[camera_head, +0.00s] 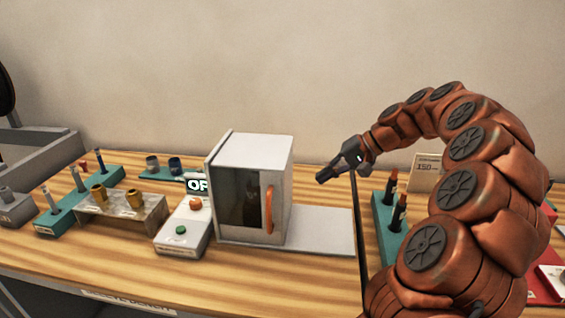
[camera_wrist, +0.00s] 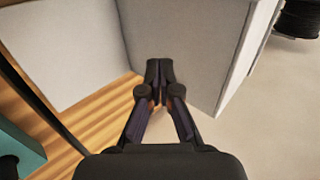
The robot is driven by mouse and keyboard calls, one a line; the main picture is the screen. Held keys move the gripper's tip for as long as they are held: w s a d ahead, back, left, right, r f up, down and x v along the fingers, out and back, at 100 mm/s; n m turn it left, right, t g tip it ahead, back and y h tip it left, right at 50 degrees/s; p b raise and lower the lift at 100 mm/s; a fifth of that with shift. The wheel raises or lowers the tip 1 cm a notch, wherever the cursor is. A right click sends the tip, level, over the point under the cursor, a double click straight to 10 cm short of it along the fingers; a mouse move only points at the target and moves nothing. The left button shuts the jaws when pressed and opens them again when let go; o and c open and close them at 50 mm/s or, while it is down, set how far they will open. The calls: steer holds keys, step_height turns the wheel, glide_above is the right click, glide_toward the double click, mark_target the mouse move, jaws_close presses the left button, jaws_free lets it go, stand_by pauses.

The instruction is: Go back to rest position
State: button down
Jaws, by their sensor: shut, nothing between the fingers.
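My gripper (camera_head: 327,174) is in the air to the right of a white cabinet (camera_head: 272,151) with a dark window and an orange handle (camera_head: 268,209). In the wrist view my gripper (camera_wrist: 159,66) is shut, fingertips together, with nothing between them. The cabinet's white side (camera_wrist: 185,40) shows beyond the fingertips. I cannot tell the exact gap, but no contact is visible. The cabinet door looks closed. My orange arm arches up from the lower right of the head view.
A white plate (camera_head: 322,232) lies right of the cabinet. A control box (camera_head: 183,228) with orange and green buttons stands left of it. Further left are teal holders (camera_head: 62,215) and a block with brass parts (camera_head: 122,208). A teal holder with dark-handled tools (camera_head: 384,222) stands near my arm.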

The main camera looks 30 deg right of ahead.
steer(key=shift+a, duration=0.15)
steer(key=s+a+f+n+g+h, duration=0.1)
steer(key=s+a+n+g, duration=0.1)
steer(key=s+a, duration=0.6)
steer(key=s+a+f+n+g+h, duration=0.1)
steer(key=s+a+n+g, duration=0.25)
steer(key=a, duration=0.85)
steer(key=s+f+h, duration=0.3)
steer(key=s+f, duration=0.1)
steer(key=s, duration=0.6)
steer(key=s+f+n+g+h, duration=0.1)
steer(key=s+f, duration=0.3)
steer(key=s, duration=0.7)
steer(key=shift+a+f+h, duration=0.2)
steer(key=shift+a+h, duration=0.1)
steer(key=shift+h, duration=0.6)
steer(key=shift+g, duration=0.25)
